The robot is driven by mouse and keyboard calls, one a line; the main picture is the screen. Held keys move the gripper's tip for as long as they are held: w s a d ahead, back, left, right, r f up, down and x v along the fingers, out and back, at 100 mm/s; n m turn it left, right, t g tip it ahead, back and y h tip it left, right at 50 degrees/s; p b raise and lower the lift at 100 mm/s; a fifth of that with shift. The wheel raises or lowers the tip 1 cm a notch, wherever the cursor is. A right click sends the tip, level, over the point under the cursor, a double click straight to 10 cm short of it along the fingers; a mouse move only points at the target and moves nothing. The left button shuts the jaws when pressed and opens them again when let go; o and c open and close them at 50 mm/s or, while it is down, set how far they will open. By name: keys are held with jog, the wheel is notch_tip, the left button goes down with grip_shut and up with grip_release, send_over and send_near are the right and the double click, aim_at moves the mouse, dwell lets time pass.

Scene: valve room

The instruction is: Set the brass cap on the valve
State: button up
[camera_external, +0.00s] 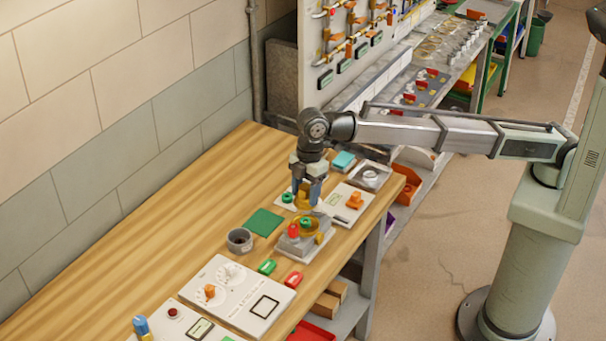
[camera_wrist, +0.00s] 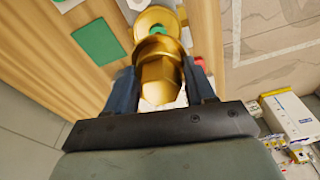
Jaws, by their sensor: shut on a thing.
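My gripper (camera_external: 309,190) points down over the bench and is shut on the brass cap (camera_external: 304,201). In the wrist view the cap (camera_wrist: 158,75), gold with a faceted body and a round collar, sits between the two dark fingers of my gripper (camera_wrist: 161,85). A brass-coloured round part, apparently the valve (camera_external: 321,221), stands on a grey base (camera_external: 302,245) just below the cap, with green and red parts beside it. It also shows in the wrist view (camera_wrist: 150,18), partly hidden behind the cap. The cap looks apart from it, but the exact gap is unclear.
A grey cup (camera_external: 239,240) and a green mat (camera_external: 263,222) lie left of the valve. A white panel with an orange knob (camera_external: 354,200) lies to the right. Green (camera_external: 267,266) and red (camera_external: 293,279) pieces lie in front. The left bench top is clear.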

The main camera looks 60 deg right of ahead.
send_over(305, 221)
jog(key=shift+s+f, duration=0.1)
jog(key=shift+f, duration=2.8)
jog(key=shift+f, duration=1.1)
dwell(0.9)
jog(key=o, duration=1.3)
jog(key=shift+r, duration=0.15)
jog(key=shift+r, duration=3.85)
